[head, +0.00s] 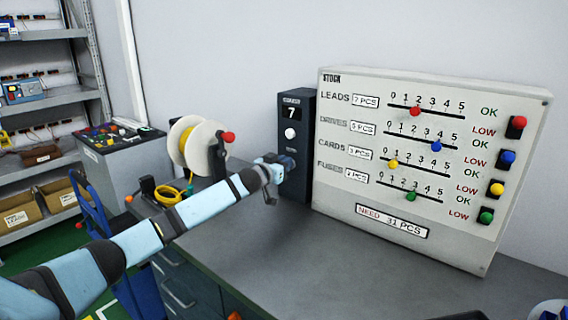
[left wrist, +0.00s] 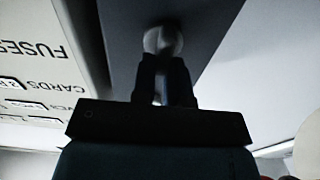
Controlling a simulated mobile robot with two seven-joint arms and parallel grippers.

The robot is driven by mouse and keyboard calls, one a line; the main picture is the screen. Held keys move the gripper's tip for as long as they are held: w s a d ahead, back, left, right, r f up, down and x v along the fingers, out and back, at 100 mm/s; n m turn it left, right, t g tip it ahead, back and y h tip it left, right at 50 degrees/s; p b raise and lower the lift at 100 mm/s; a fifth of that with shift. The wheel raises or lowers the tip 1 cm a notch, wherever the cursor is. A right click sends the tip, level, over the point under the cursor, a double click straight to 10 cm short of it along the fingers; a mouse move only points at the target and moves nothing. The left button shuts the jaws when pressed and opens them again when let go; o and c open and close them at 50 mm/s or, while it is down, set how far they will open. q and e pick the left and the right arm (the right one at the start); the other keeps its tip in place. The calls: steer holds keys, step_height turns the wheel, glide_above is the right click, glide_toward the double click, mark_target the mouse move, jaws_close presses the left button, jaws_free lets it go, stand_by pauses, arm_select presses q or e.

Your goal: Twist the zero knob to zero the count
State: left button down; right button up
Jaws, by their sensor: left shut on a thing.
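The counter (head: 312,120) is a tall dark box at the back of the bench, with a display (head: 292,113) reading 7. A white round button (head: 290,133) sits on its front below the display. My left gripper (head: 286,166) is at the lower front of the counter, and its fingers hide what they hold in the head view. In the left wrist view, my left gripper (left wrist: 165,72) is shut on a pale rounded knob (left wrist: 163,40) that stands out from the dark face.
A stock board (head: 335,215) with sliders and coloured knobs stands close to the right of the counter. A white cable reel (head: 186,142) is to the left. The grey bench top (head: 300,255) in front is mostly clear. Shelves (head: 45,103) stand at far left.

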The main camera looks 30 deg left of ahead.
arm_select(q)
steer(key=shift+r, duration=0.1)
arm_select(e)
steer(key=shift+r, duration=0.15)
arm_select(q)
steer(key=m+p, duration=0.2)
steer(key=m, duration=0.1)
steer(key=d+m+p, duration=0.1)
steer(key=m+p, duration=0.1)
steer(key=m, duration=0.1)
steer(key=shift+m, duration=0.3)
steer(key=m, duration=0.2)
steer(key=f+m+p, duration=0.1)
steer(key=m, duration=0.1)
steer(key=shift+d+m, duration=0.2)
steer(key=shift+m, duration=0.1)
arm_select(e)
steer(key=shift+s+d+r, duration=0.1)
steer(key=shift+s+r, duration=0.1)
steer(key=shift+r, duration=0.45)
steer(key=shift+s+d+r, duration=0.1)
steer(key=shift+s+r, duration=0.05)
steer(key=shift+r, duration=0.55)
steer(key=shift+w+r, duration=0.1)
